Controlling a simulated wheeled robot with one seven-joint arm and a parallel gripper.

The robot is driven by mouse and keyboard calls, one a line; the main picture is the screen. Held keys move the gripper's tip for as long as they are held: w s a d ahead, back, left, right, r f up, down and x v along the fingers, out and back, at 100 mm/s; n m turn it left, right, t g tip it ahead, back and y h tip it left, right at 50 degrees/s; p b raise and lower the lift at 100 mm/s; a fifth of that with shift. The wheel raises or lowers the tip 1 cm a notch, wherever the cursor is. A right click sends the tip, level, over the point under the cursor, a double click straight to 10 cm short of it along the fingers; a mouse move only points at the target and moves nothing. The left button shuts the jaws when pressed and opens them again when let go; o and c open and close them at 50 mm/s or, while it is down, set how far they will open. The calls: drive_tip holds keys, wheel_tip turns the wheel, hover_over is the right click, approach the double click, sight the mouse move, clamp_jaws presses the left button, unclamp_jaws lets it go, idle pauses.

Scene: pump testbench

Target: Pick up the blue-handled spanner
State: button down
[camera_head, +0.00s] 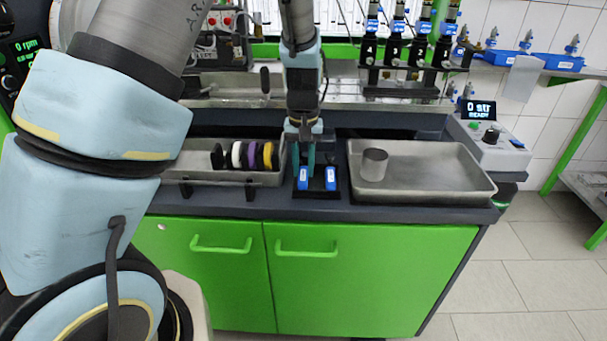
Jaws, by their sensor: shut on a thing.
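Two small blue-handled items with pale labels stand side by side in a black holder (318,193) on the bench, a left one (303,183) and a right one (331,180). I take the left one to be the blue-handled spanner, but its metal part cannot be made out. My gripper (304,163) points down over the holder, its teal fingers reaching the left blue handle. It is shut on that handle. The fingers partly hide its upper part. The spanner still appears upright at the holder.
A metal tray with black, white, purple and yellow discs (251,156) lies left of the holder. A larger metal tray (440,181) with a steel cup (374,164) lies right. A display unit (489,132) stands at the right end. Blue-capped valves (396,45) line the back.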

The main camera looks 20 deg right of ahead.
sight(304, 172)
idle(0.4)
wheel_tip(304, 172, up, 10)
drive_tip(key=b, duration=0.1)
drive_tip(key=shift+b, duration=0.35)
drive_tip(key=c, duration=1.3)
unclamp_jaws()
clamp_jaws()
drive_tip(key=shift+s, duration=0.1)
